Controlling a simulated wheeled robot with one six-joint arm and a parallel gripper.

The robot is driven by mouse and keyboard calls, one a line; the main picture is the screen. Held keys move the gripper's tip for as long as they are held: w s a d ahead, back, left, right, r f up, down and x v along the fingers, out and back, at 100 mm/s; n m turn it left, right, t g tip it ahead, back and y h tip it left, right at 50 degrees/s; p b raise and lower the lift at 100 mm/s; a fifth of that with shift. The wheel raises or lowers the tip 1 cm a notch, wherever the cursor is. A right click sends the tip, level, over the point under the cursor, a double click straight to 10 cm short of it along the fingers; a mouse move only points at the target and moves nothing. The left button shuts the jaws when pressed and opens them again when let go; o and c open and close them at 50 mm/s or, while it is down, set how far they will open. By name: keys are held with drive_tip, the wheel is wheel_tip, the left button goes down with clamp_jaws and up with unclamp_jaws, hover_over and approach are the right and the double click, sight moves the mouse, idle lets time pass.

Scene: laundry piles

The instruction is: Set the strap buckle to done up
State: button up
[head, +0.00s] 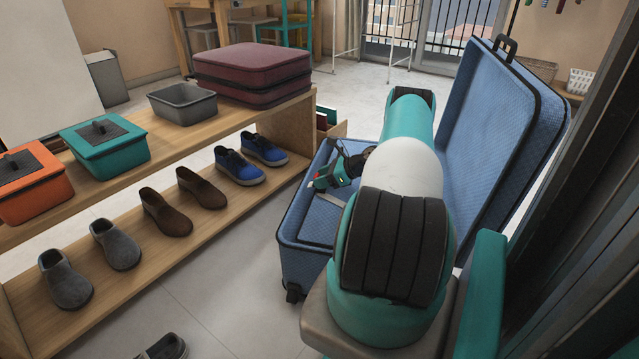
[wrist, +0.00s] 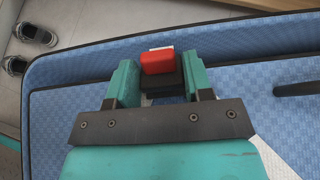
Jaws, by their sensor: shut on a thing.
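The strap buckle (wrist: 158,62) shows in the wrist view as a red block against a black part, with a pale edge behind the red. My gripper (wrist: 160,78) has its two teal fingers on either side of the black part and is shut on the buckle. Whether the buckle's halves are joined cannot be told. In the head view my gripper (head: 336,176) is inside the open blue suitcase (head: 300,225), near its left wall, with a little red at its tip. A pale strap (head: 328,199) lies in the suitcase beside it. My arm hides much of the suitcase.
The raised suitcase lid (head: 505,140) stands at the right. A wooden shoe bench (head: 235,130) runs along the left, bearing a maroon case (head: 252,68), a grey bin (head: 182,103) and lidded boxes, with several shoes below. Tiled floor lies free between bench and suitcase.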

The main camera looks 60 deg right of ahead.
drive_tip(key=shift+s+d+f+t+b, duration=0.15)
drive_tip(key=shift+s+f+t+b, duration=0.15)
drive_tip(key=shift+f+t+b, duration=0.5)
drive_tip(key=shift+r+b, duration=0.35)
drive_tip(key=shift+b, duration=0.15)
drive_tip(key=o, duration=0.7)
drive_tip(key=p+v, duration=0.4)
drive_tip(key=v, duration=0.8)
drive_tip(key=shift+d+f, duration=0.1)
drive_tip(key=shift+f, duration=0.05)
drive_tip(key=shift+w, duration=0.1)
